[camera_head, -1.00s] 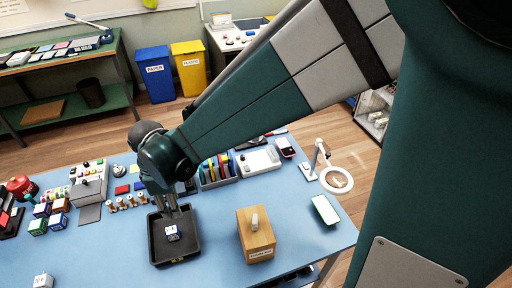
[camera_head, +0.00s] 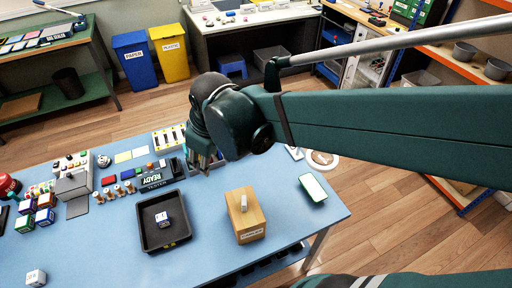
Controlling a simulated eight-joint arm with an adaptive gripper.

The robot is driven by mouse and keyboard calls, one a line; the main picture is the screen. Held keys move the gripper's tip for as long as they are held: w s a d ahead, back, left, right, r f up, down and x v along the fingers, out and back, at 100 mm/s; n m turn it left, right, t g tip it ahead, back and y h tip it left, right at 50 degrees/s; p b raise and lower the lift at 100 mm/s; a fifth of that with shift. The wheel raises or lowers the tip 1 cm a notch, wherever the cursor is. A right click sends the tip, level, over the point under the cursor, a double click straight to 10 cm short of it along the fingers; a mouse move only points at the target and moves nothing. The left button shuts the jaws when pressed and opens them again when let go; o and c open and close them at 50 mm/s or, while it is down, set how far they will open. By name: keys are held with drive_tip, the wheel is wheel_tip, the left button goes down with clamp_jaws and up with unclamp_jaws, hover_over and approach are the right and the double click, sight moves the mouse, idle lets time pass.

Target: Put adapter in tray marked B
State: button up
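A black tray (camera_head: 147,244) lies on the blue table. A small dark blue box with a white marked top (camera_head: 163,217) sits inside it; I cannot read the marking or tell whether it is the adapter. No letter B is legible on the tray. A white cube with dark marks (camera_head: 36,277) stands at the table's front left. My gripper (camera_head: 206,163) points down above the table, behind and right of the tray and apart from the box. Its fingers are too small and dark to tell whether they are open or shut.
A wooden block (camera_head: 240,220) with a small pale piece on top stands right of the tray. The READY tester (camera_head: 155,179) and several small spools are behind the tray. The table's front middle is clear.

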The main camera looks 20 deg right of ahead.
drive_tip(key=s+d+r+m+t, duration=0.1)
drive_tip(key=s+d+r+m, duration=0.1)
drive_tip(key=s+d+m, duration=0.2)
drive_tip(key=s+d+r+m+t+h, duration=0.1)
drive_tip(key=s+d+m, duration=0.3)
drive_tip(key=d, duration=0.5)
drive_tip(key=shift+d+r+t, duration=0.15)
drive_tip(key=shift+r+t, duration=0.55)
